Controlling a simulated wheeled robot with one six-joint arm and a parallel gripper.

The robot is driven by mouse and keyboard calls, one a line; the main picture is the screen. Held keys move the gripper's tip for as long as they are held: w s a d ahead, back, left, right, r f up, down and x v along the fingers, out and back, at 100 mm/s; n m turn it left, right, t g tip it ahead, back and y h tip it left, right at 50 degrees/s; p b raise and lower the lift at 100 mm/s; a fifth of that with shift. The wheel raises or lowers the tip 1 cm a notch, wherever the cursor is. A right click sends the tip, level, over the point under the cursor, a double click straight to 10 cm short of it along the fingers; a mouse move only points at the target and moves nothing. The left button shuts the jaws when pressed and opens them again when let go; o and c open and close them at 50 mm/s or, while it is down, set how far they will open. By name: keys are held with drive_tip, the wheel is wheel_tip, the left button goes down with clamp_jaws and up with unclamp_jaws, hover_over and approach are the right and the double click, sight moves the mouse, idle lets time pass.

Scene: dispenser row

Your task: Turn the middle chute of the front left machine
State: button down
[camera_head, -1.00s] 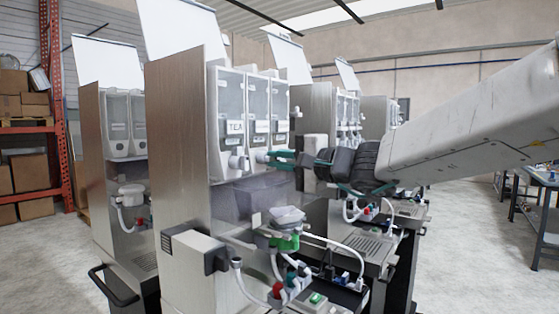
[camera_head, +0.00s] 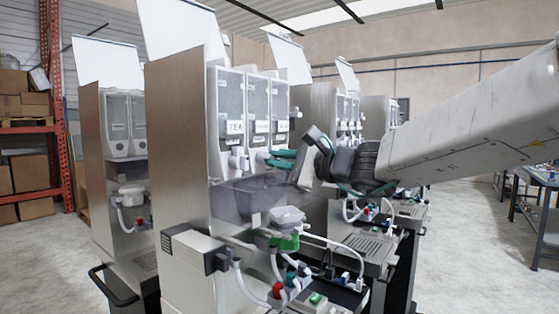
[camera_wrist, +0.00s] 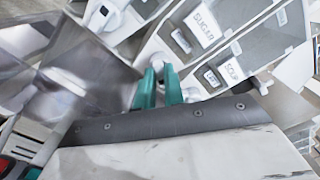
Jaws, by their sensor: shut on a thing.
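The front left machine (camera_head: 178,150) has three clear canisters side by side, each with a white chute below it. My gripper (camera_head: 272,160) reaches in from the right, and its green fingers are shut on the middle chute (camera_head: 257,157), under the canister labelled SUGAR. In the wrist view the fingers (camera_wrist: 158,82) close around this chute (camera_wrist: 157,62), and they hide much of it. The TEA chute (camera_wrist: 103,15) is free on one side, and the SOUP chute (camera_wrist: 262,84) is on the other, close to my gripper.
A clear shield (camera_head: 235,200) sits below the chutes. A white funnel with a green base (camera_head: 286,240) and hoses stand lower down. Another machine (camera_head: 115,160) stands behind at the left, with more to the right. A workbench (camera_head: 540,185) is at the far right.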

idle(0.4)
drive_tip(key=c, duration=1.5)
unclamp_jaws()
drive_tip(key=v, duration=0.7)
drive_tip(key=shift+s+d, duration=0.25)
drive_tip(key=shift+d, duration=0.1)
